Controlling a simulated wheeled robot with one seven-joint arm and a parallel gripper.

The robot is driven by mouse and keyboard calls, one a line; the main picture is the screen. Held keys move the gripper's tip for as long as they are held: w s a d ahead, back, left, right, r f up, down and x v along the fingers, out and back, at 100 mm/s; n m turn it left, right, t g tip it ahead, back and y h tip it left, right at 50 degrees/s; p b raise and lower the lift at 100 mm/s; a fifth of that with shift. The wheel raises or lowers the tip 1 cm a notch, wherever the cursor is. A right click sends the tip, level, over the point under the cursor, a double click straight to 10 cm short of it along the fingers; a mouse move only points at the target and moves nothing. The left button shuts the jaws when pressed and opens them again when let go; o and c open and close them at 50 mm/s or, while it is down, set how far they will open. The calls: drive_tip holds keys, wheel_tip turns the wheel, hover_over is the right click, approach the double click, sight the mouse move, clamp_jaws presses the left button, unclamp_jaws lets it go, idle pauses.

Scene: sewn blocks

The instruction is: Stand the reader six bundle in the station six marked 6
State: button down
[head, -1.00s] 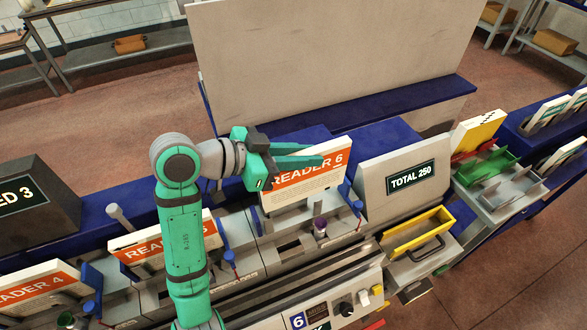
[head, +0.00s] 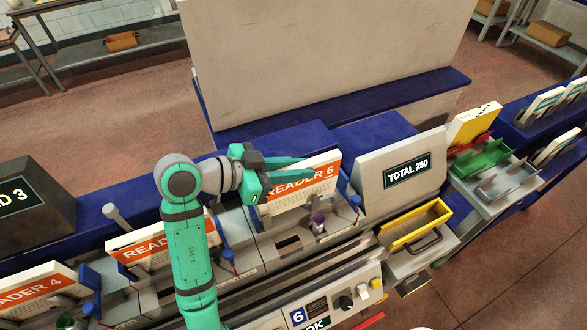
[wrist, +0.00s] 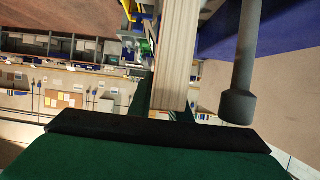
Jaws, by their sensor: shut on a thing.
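The reader six bundle (head: 305,188) is a white block with an orange band lettered READER 6. It stands upright in the pocket of a grey station between two blue posts. My green gripper (head: 290,164) is shut on its top edge from the left. In the wrist view the bundle's pale page edges (wrist: 176,60) show between the fingers. The station six (head: 310,235) bears a blue 6 plate (head: 297,316) on its front panel. The bundle's lower edge is hidden in the pocket, so I cannot tell whether it rests on the bottom.
The READER 5 bundle (head: 150,245) and READER 4 bundle (head: 40,290) stand in stations to the left. A grey TOTAL 250 housing (head: 385,190) is close on the right. A yellow-rimmed tray (head: 418,228) lies in front of it. A grey rod shows in the wrist view (wrist: 240,70).

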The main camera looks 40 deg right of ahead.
drive_tip(key=shift+f, duration=0.5)
drive_tip(key=c, duration=1.6)
unclamp_jaws()
drive_tip(key=shift+c, duration=0.2)
drive_tip(key=shift+r, duration=0.7)
drive_tip(key=v, duration=1.2)
drive_tip(key=shift+a, duration=0.15)
